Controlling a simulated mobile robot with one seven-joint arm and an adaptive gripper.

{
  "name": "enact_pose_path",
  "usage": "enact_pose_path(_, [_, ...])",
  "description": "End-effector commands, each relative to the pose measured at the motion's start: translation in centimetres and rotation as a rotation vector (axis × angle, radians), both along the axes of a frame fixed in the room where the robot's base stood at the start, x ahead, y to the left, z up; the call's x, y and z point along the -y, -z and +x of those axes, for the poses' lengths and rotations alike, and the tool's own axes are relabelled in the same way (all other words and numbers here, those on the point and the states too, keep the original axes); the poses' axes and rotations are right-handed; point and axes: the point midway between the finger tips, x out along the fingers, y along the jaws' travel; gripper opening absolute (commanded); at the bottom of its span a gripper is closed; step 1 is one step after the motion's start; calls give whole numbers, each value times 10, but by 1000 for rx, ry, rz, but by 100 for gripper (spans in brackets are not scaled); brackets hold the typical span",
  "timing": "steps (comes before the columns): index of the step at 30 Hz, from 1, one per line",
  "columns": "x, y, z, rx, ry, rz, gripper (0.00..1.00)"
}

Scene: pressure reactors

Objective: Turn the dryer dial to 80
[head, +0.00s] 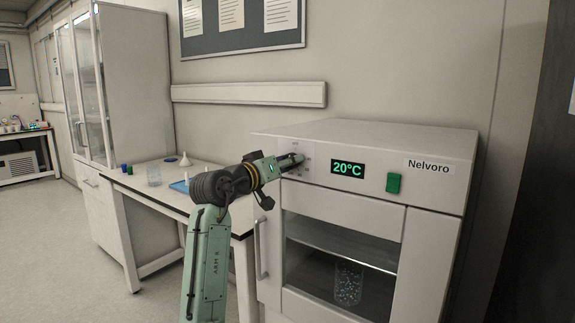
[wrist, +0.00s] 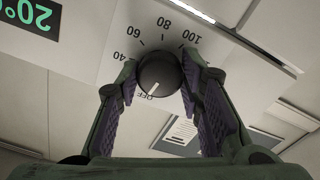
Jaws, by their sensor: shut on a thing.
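The dryer (head: 350,225) is a white cabinet with a glass window in its door. Its display (head: 348,169) reads 20°C in green; part of it also shows upside down in the wrist view (wrist: 30,16). The dial (wrist: 158,77) is a round black knob on a white scale with OFF, 40, 60, 80 and 100. Its white pointer line is toward OFF. My gripper (wrist: 158,64) is shut on the dial, one finger on each side of it. In the head view my gripper (head: 291,161) covers the dial on the dryer's front panel.
A green switch (head: 393,183) is right of the display. A beaker (head: 348,282) with pale pieces stands inside the dryer. The door handle (head: 260,248) is below my gripper. A white table (head: 150,186) with small labware stands left, beside a tall cabinet (head: 137,95).

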Motion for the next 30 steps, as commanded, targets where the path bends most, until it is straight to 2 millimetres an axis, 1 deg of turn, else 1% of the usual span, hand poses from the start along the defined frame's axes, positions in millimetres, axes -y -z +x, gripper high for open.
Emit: enact_pose_path(30, [0,1,0,560,0,771,6])
